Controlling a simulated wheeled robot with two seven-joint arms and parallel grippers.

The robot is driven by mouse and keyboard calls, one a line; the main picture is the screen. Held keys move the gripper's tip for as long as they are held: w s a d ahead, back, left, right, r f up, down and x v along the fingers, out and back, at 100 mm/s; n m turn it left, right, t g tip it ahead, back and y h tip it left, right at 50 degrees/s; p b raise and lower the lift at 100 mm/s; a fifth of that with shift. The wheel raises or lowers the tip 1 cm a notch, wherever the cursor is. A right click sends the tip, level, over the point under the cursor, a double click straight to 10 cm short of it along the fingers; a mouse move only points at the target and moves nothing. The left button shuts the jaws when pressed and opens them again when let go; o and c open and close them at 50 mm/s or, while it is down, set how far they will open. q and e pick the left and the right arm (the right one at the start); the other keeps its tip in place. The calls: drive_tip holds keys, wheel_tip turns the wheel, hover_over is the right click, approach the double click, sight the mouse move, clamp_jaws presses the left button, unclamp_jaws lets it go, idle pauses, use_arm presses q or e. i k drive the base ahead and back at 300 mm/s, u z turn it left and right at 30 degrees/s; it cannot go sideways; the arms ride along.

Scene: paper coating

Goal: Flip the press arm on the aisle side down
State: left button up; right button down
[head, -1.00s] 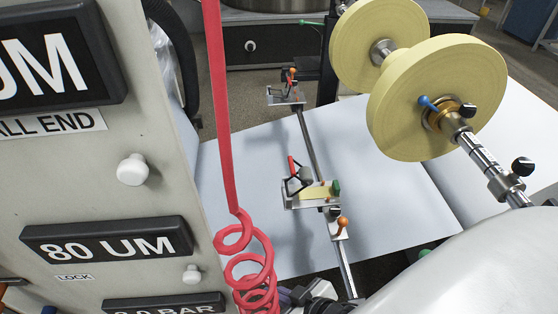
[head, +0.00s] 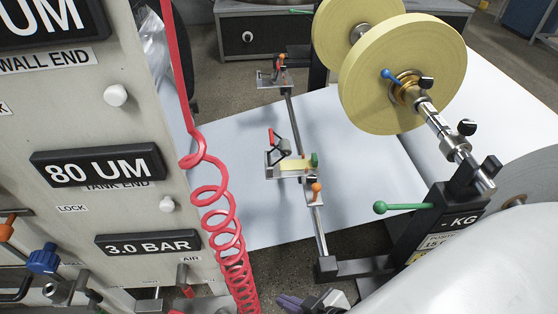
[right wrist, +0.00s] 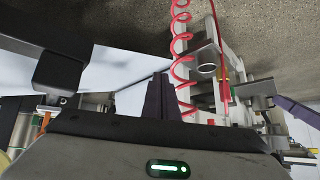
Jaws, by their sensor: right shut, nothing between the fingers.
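A small clamp (head: 290,168) with a raised, tilted red-gripped press arm (head: 272,140) sits on the nearer part of the metal bar over the white sheet. A yellow strip lies on its plate, with a green knob at the right end. A similar clamp (head: 277,74) with a red-gripped arm sits farther along the bar. No label shows which is on the aisle side. My right gripper (head: 290,301) is at the bottom edge, below and well apart from both clamps. Its dark purple fingers (right wrist: 160,96) are together and empty in the right wrist view. My left gripper is not in view.
An orange-knobbed lever (head: 316,190) stands on the bar just before the near clamp. A coiled red hose (head: 212,200) hangs beside the labelled panel (head: 60,110). Yellow rolls (head: 400,75) and a black stand with a green lever (head: 405,207) are on the right.

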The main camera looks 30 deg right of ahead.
sight(284, 145)
drive_tip(key=k, duration=0.6)
drive_tip(key=u, duration=1.2)
drive_tip(key=i, duration=0.7)
drive_tip(key=z, duration=1.6)
drive_tip(key=i, duration=0.5)
